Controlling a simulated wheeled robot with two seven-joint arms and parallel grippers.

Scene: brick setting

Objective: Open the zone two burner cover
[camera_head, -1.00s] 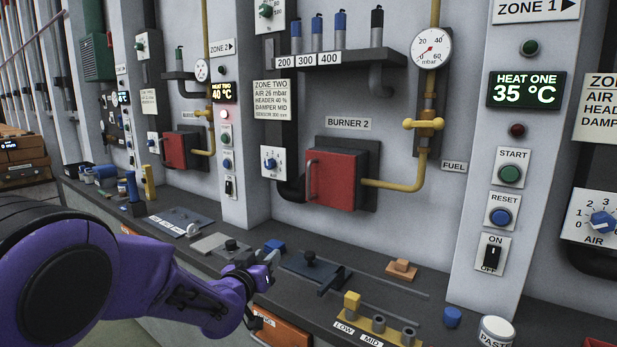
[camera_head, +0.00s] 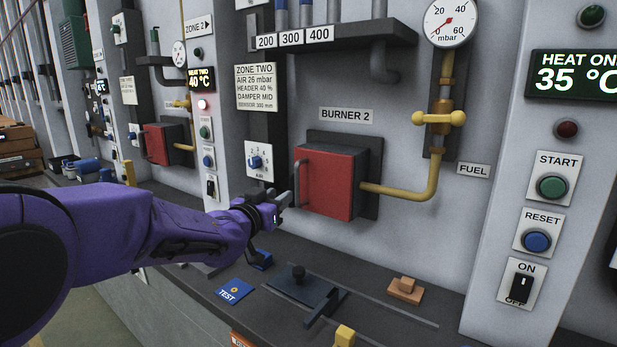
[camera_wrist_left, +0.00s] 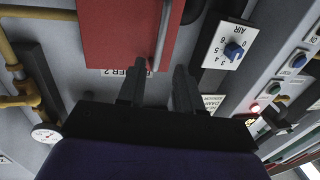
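The zone two burner cover (camera_head: 330,183) is a red box front under the BURNER 2 label, with a grey vertical handle (camera_head: 299,184) on its left side. It looks shut. In the left wrist view, the red cover (camera_wrist_left: 115,35) and its handle (camera_wrist_left: 162,35) are upside down. My left gripper (camera_head: 284,202) is beside the lower end of the handle. Its two fingers (camera_wrist_left: 160,80) are open, and the handle's end shows in line with the gap between them. I cannot tell whether they touch it. My right gripper is not in view.
A yellow pipe (camera_head: 405,191) leaves the cover's right side. The AIR dial (camera_head: 256,162) is left of the handle. On the ledge below are a dark plate with a knob (camera_head: 299,284), an orange block (camera_head: 405,289) and a blue TEST card (camera_head: 233,291).

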